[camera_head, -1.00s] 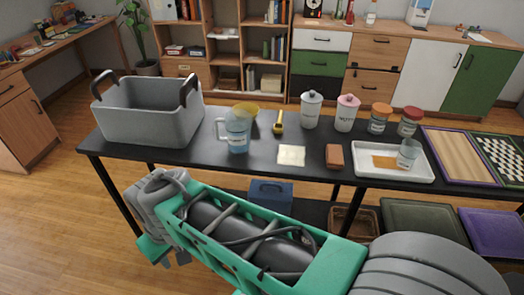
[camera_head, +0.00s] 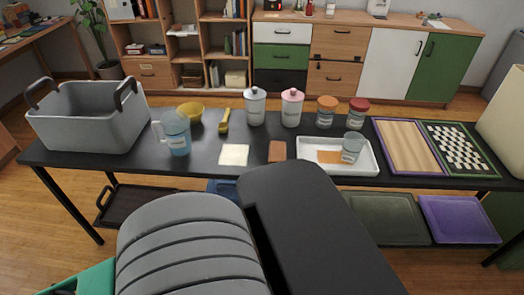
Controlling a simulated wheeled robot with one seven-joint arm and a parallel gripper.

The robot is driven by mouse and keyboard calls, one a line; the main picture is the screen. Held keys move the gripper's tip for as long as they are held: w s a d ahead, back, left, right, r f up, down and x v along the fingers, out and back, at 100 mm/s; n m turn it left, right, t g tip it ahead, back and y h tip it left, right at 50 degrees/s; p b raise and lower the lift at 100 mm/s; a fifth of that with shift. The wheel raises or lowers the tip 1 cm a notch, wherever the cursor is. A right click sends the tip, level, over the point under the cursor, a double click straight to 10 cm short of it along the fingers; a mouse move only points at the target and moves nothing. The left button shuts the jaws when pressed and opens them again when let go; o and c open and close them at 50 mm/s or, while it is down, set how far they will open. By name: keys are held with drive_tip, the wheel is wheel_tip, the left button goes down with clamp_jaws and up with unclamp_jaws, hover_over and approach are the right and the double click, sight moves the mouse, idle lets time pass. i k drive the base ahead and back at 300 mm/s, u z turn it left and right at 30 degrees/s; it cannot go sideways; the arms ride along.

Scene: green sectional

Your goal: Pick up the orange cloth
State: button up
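A flat orange patch, which looks like the orange cloth (camera_head: 327,157), lies in a white tray (camera_head: 372,170) on the right half of the black table. A clear bluish cup (camera_head: 352,147) stands in the tray at the patch's right end and overlaps it in this view. I cannot tell whether the cup rests on the cloth. My arm's grey and black links fill the lower middle, in front of the table. My gripper's fingers are not in view.
Left of the tray are a reddish-brown block (camera_head: 277,151), a cream square (camera_head: 234,155), a blue pitcher (camera_head: 176,134) and a grey bin (camera_head: 88,120). Jars (camera_head: 291,108) stand behind. A striped board (camera_head: 407,145) and a checkered board (camera_head: 458,148) lie right.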

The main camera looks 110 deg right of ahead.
sight(277, 152)
drive_tip(key=k, duration=1.6)
drive_tip(key=z, duration=0.45)
